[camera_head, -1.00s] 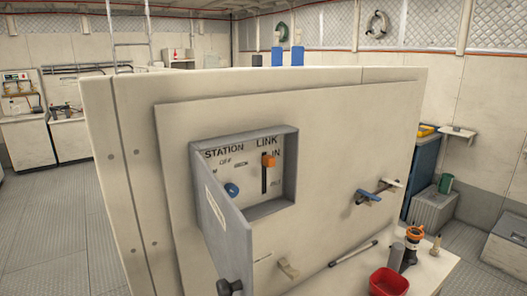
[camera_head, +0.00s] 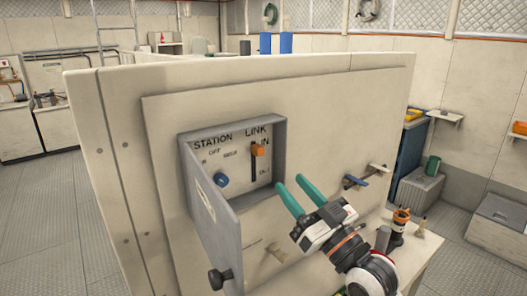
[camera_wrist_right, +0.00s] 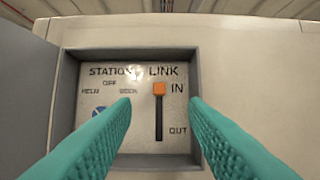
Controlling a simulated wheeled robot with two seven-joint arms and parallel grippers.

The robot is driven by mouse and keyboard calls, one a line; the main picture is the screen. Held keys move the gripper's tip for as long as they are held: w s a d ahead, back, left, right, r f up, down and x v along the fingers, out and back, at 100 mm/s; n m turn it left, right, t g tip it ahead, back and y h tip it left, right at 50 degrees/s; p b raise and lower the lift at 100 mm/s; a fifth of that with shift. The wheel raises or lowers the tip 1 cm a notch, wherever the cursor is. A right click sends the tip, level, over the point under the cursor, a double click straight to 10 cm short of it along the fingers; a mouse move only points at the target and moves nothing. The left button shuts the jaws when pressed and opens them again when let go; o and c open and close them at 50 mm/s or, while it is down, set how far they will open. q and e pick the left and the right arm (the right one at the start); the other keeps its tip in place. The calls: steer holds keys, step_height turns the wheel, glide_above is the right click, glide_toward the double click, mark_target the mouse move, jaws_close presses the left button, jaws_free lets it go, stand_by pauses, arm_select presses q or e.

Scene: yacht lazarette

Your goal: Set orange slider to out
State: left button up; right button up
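The orange slider (camera_head: 257,150) sits at the top of its dark vertical slot, beside the word IN, in a recessed grey box (camera_head: 281,150) on the cream panel. In the right wrist view the orange slider (camera_wrist_right: 159,89) is at the IN end, with OUT printed lower down. My right gripper (camera_head: 296,190) is open, with teal fingers, in front of the box's lower right edge. In the right wrist view its fingers (camera_wrist_right: 160,108) stand apart on either side of the slider and touch nothing I can see. My left gripper is not in view.
The box's grey door (camera_head: 215,215) hangs open at left, with a dark knob at its bottom. A blue knob (camera_head: 221,179) is left of the slot. A dark bottle with an orange cap (camera_head: 400,225) stands below.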

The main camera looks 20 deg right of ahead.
mark_target(261, 152)
steer(key=p+x, duration=0.3)
steer(key=x, duration=0.6)
steer(key=shift+w+a+r+p, duration=0.1)
steer(key=shift+w+a+p, duration=0.05)
steer(key=shift+w+p, duration=0.15)
steer(key=shift+w+a+r, duration=0.15)
steer(key=shift+w+a, duration=0.05)
steer(key=shift+w, duration=0.35)
steer(key=shift+c, duration=0.3)
jaws_close()
